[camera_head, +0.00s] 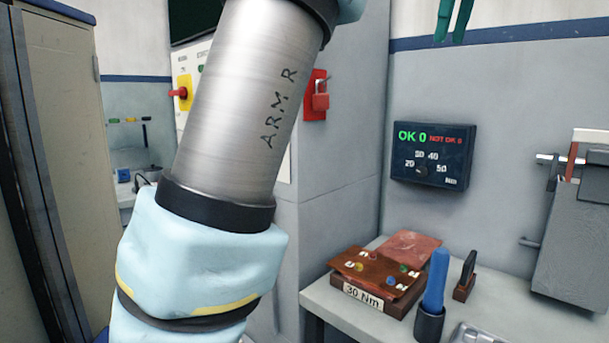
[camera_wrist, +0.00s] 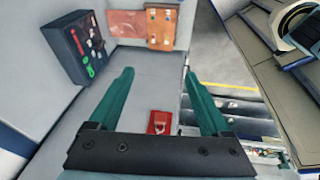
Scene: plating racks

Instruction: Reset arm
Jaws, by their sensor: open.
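My gripper (camera_wrist: 159,73) shows in the wrist view with its two teal fingers spread wide and nothing between them. In the head view, two green tips (camera_head: 452,40) hang down at the top edge and look like my gripper's fingers, well above the bench. My arm, marked "ARM R", fills the left middle of the head view and runs up out of the picture.
A grey bench (camera_head: 330,302) holds a brown board (camera_head: 371,279) labelled 30 Nm and a blue-handled tool (camera_head: 437,277) in a dark holder. A dark display box (camera_head: 433,155) hangs on the wall. A red padlock (camera_head: 320,96) is left of it. A tall cabinet (camera_head: 60,130) stands left.

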